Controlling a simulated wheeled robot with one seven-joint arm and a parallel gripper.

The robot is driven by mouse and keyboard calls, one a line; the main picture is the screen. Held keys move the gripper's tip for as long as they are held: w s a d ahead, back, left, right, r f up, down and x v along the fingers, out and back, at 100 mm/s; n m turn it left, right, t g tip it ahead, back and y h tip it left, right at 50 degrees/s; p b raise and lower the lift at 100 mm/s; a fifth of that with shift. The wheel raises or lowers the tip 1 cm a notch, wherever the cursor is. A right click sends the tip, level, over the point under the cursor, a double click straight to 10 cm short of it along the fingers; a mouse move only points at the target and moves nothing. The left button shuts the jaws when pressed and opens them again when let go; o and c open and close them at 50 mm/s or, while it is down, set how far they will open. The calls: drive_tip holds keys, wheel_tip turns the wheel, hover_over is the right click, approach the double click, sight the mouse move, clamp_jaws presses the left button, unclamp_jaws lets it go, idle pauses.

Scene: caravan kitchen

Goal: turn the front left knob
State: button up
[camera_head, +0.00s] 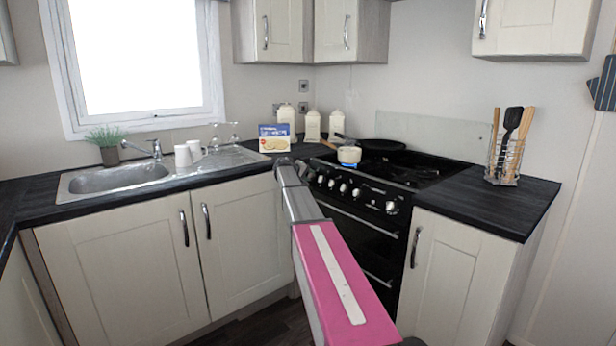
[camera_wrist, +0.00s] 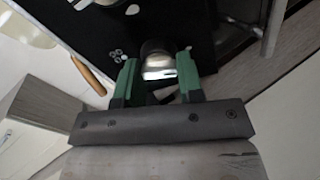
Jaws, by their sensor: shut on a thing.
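The black stove (camera_head: 365,220) has a row of silver-and-black knobs (camera_head: 343,188) along its front panel. In the wrist view, the green jaws of my gripper (camera_wrist: 158,62) stand on either side of a shiny silver knob (camera_wrist: 158,70) and are shut on it. Small white printed marks sit on the black panel beside this knob. In the head view, my pink and grey arm reaches to the left end of the stove front. It hides my jaws and the knob they hold.
A white pot (camera_head: 349,155) and a dark pan (camera_head: 385,144) stand on the hob. A wooden handle (camera_wrist: 88,75) shows near the jaws in the wrist view. A boxed item (camera_head: 274,138) and white canisters (camera_head: 312,126) stand behind on the left counter. A utensil rack (camera_head: 505,160) stands right.

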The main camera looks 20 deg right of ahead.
idle(0.4)
drive_tip(key=o, duration=0.9)
drive_tip(key=shift+a, duration=0.15)
drive_tip(key=v, duration=1)
drive_tip(key=shift+s+a+r, duration=0.1)
drive_tip(key=shift+a+r, duration=0.15)
drive_tip(key=s+a+f+g+y, duration=0.1)
drive_tip(key=s+a+f+y, duration=0.3)
drive_tip(key=s+f, duration=0.8)
drive_tip(key=s+a+f+g+y, duration=0.2)
drive_tip(key=s+a+f, duration=0.3)
drive_tip(key=s+f, duration=0.65)
drive_tip(key=s+a+f+y, duration=0.2)
drive_tip(key=s+a, duration=0.1)
drive_tip(key=s, duration=0.5)
drive_tip(key=s+a+f+g+y, duration=0.1)
drive_tip(key=s+a+f+y, duration=0.1)
drive_tip(key=s, duration=0.7)
drive_tip(key=s+a+f+m+g+y, duration=0.1)
drive_tip(key=s+a+f, duration=0.3)
drive_tip(key=s, duration=0.5)
drive_tip(key=shift+s+a+f+y, duration=0.1)
drive_tip(key=shift+a+f+y, duration=0.15)
drive_tip(key=shift+a+y, duration=0.5)
